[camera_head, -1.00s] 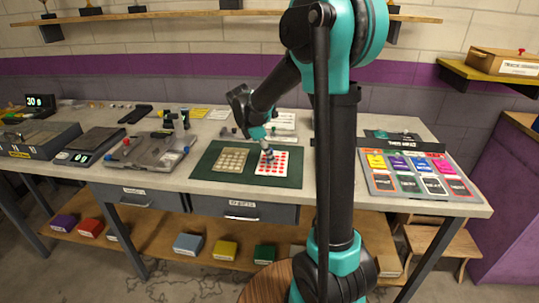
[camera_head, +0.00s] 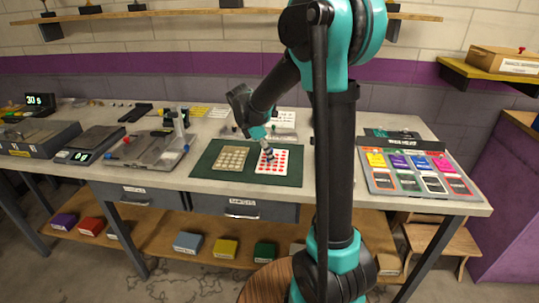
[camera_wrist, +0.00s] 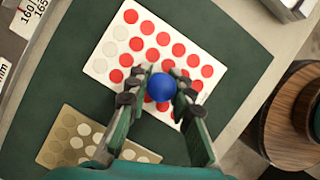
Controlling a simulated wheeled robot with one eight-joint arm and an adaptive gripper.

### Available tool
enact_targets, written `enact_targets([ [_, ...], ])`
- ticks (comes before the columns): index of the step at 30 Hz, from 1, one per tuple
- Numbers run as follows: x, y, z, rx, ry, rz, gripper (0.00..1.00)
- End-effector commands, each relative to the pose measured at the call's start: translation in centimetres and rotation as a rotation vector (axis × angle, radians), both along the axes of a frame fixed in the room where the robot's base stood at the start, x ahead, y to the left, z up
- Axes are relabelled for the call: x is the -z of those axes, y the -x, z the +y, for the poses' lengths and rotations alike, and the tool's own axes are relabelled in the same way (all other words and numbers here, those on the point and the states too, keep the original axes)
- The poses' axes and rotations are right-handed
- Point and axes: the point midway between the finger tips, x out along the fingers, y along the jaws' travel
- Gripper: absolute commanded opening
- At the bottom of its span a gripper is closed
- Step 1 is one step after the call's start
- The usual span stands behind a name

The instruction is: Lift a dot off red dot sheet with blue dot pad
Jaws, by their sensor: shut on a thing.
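The red dot sheet (camera_head: 281,158) is a white card with rows of red dots, lying on a dark green mat (camera_head: 206,164). It also shows in the wrist view (camera_wrist: 100,64), where several spots at its left end are pale, without red. My gripper (camera_wrist: 161,92) is shut on the blue dot pad (camera_wrist: 162,87), whose round blue top shows between the fingers.
A tan sheet (camera_head: 231,158) with pale round spots lies left of the red dot sheet on the mat. A clamp-like device (camera_head: 150,150) stands farther left. A tray of coloured cards (camera_head: 419,178) is at the right. Bare table shows around the mat.

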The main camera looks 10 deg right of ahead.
Motion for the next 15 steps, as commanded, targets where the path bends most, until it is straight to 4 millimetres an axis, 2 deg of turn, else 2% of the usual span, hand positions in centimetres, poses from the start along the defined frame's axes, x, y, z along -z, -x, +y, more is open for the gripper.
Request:
enact_targets([
  [11,0.07,0.05,0.03,0.0,-0.002,0.0,0.0],
  [15,-0.61,0.02,0.04,0.0,-0.002,0.0,0.0],
])
